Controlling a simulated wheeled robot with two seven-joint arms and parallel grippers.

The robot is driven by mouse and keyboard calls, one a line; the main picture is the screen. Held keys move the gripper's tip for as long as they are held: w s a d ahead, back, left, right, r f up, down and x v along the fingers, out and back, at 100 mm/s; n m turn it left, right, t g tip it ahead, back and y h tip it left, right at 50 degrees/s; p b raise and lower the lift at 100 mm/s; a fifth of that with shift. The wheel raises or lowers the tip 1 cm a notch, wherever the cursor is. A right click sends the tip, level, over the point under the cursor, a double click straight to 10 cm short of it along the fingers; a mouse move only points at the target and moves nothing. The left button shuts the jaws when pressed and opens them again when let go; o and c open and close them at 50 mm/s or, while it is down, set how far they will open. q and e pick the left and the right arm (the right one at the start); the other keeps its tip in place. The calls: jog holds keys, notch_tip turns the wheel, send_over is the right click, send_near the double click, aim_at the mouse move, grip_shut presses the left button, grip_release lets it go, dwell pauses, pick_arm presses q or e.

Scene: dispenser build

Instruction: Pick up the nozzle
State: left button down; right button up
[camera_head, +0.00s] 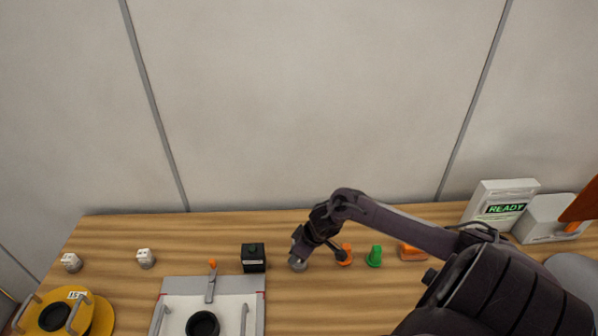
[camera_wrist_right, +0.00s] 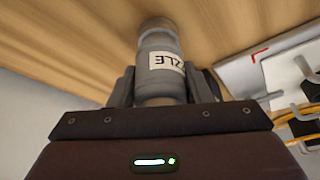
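The nozzle (camera_wrist_right: 160,62) is a grey cylinder with a white label ending in "ZLE", and it fills the middle of the right wrist view. In the head view, the grey nozzle (camera_head: 298,264) is partly hidden under my right gripper (camera_head: 299,250), at the wooden table. In the right wrist view, the fingers of my right gripper (camera_wrist_right: 161,92) lie one on each side of the nozzle, very close to it. I cannot tell whether they press on it. My left gripper is not in view.
Right of the nozzle stand an orange part (camera_head: 345,255), a green part (camera_head: 375,256) and an orange block (camera_head: 411,252). A black box (camera_head: 253,258) and a grey-edged tray (camera_head: 176,286) lie to the left. A yellow spool (camera_head: 98,316) is farther left.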

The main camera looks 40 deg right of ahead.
grip_shut()
jog(key=shift+w, duration=0.1)
jog(key=shift+d+r, duration=0.1)
